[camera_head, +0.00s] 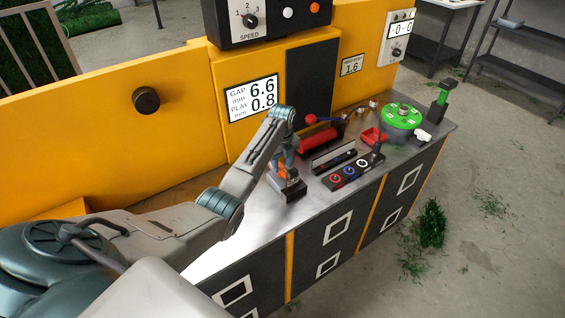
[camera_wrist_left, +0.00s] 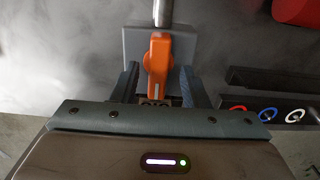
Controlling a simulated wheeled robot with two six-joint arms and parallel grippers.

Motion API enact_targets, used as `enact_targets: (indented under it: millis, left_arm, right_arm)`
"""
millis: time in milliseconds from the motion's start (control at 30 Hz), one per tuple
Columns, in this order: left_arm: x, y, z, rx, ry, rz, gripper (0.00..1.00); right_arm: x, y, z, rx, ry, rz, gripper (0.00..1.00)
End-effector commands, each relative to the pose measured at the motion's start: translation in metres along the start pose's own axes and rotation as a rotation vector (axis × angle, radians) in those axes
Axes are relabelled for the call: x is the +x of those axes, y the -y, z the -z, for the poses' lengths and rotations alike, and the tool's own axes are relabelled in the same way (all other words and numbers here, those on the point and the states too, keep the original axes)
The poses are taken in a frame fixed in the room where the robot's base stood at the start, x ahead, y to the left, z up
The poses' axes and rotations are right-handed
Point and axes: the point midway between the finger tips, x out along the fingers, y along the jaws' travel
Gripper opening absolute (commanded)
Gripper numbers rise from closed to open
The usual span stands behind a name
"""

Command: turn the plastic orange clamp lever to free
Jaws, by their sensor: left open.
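The orange clamp lever (camera_wrist_left: 157,62) sits on a grey block (camera_wrist_left: 185,45) with a metal rod at its far end, in the left wrist view. My left gripper (camera_wrist_left: 157,88) is open, with one finger on each side of the lever and visible gaps between. In the head view, the left gripper (camera_head: 287,176) points down over the clamp, and a bit of the orange lever (camera_head: 282,171) shows beside the fingers. The clamp's dark base (camera_head: 291,191) stands on the metal bench top. My right gripper is not seen.
Right of the clamp lies a panel (camera_head: 351,173) with red, blue and white rings. Behind it are a red cylinder (camera_head: 319,141) and a red tray (camera_head: 373,136). A green disc (camera_head: 402,116) stands farther right. A yellow wall with a gap readout (camera_head: 252,97) rises behind.

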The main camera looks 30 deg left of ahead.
Motion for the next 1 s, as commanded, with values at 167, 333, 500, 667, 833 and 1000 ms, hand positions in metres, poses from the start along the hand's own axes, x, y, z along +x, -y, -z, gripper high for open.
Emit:
enact_targets:
  millis: [167,333,500,667,833,1000]
  left_arm:
    - [0.008,0.000,0.000,0.000,0.001,0.000,0.41]
    - [0.009,0.000,0.000,0.000,0.001,0.000,0.41]
    - [0.009,0.000,0.000,0.000,0.001,0.000,0.19]
    - [0.009,0.000,0.000,0.000,0.001,0.001,0.00]
    - [0.008,0.000,0.000,-0.011,0.001,0.001,0.00]
    - [0.006,0.000,0.000,-0.059,0.000,0.000,0.00]
  right_arm:
    - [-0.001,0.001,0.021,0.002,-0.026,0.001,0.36]
    - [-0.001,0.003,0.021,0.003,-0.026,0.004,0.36]
    - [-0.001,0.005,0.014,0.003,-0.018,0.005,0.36]
    - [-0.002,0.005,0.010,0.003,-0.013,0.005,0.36]
    - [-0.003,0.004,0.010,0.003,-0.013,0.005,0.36]
    - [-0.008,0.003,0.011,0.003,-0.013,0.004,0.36]
